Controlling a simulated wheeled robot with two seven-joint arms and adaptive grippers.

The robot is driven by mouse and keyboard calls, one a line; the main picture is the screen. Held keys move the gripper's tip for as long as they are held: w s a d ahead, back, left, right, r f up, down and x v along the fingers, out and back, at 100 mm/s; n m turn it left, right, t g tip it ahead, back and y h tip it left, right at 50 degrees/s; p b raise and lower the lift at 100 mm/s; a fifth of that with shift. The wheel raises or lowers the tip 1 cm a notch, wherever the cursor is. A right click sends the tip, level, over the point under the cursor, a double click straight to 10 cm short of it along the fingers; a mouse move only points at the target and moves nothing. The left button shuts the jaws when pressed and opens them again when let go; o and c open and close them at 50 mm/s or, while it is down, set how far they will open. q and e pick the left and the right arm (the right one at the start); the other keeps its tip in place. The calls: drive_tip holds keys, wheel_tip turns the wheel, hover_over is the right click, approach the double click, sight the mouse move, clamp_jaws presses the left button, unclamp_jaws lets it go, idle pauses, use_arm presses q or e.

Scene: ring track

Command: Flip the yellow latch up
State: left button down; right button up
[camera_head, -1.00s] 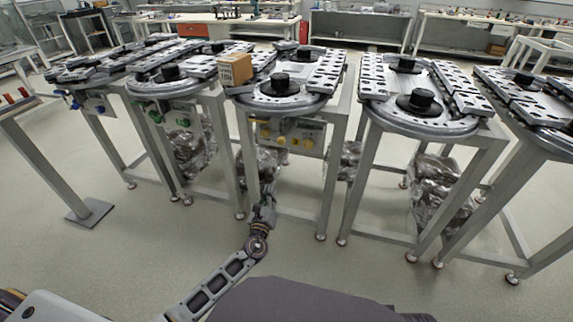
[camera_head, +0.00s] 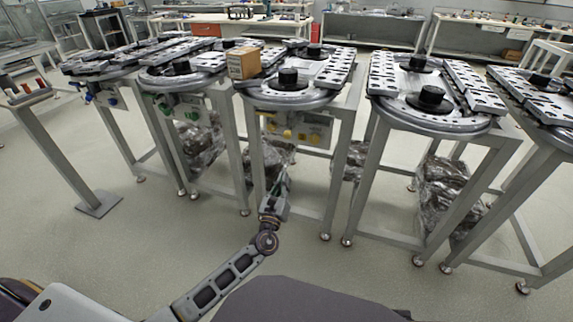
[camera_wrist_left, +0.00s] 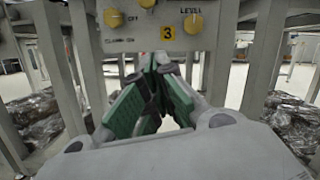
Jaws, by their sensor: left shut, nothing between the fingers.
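A grey control panel with yellow parts (camera_head: 288,133) hangs under the front of the middle ring-track table. I cannot make out for sure which yellow part is the latch. My left gripper (camera_head: 284,178) is below the panel, in front of the table legs. In the left wrist view its green-padded fingers (camera_wrist_left: 160,62) meet at the tips, empty, appearing just below the label. My right gripper is out of view.
A cardboard box (camera_head: 243,63) sits on the left edge of the middle table. Similar tables with green (camera_head: 165,108) and blue (camera_head: 88,98) controls stand to the left, and others to the right. Silver foil-like bundles (camera_head: 445,190) lie under them. Floor in front is clear.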

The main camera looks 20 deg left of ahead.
use_arm(q)
drive_tip(key=w+a+r, duration=0.1)
drive_tip(key=w+r, duration=0.5)
drive_tip(key=w, duration=0.3)
drive_tip(key=shift+w+a, duration=0.15)
drive_tip(key=shift+w, duration=0.15)
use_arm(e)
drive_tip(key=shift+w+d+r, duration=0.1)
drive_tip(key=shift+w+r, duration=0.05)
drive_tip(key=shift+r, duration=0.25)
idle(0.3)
use_arm(q)
drive_tip(key=shift+r, duration=0.15)
